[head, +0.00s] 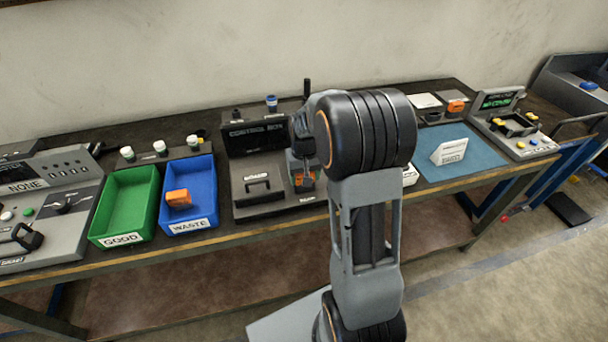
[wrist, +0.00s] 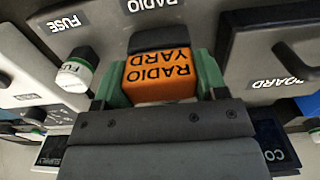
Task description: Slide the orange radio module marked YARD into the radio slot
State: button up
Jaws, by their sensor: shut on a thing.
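The orange radio module marked RADIO YARD (wrist: 162,76) is in the wrist view, its lettering upside down. My gripper (wrist: 160,84) is shut on it, with a green fingertip pad on each side. The dark radio slot (wrist: 160,38) is directly beyond the module, below the label RADIO on the grey panel. The module's far end is at the slot's edge; I cannot tell how far in it is. In the head view, the orange module (head: 305,183) shows partly at the control box (head: 258,136), and my arm hides much of that spot.
In the wrist view, a FUSE part (wrist: 76,73) stands left and a BOARD panel with a handle (wrist: 285,55) right. In the head view, a blue WASTE bin (head: 205,211) holds another orange block (head: 178,198), beside a green GOOD bin (head: 150,218). A blue mat (head: 480,160) lies right.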

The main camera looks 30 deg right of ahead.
jog(key=shift+f, duration=0.2)
jog(key=o, duration=1.3)
jog(key=shift+c, duration=0.2)
notch_tip(320, 180, up, 14)
jog(key=shift+f, duration=0.1)
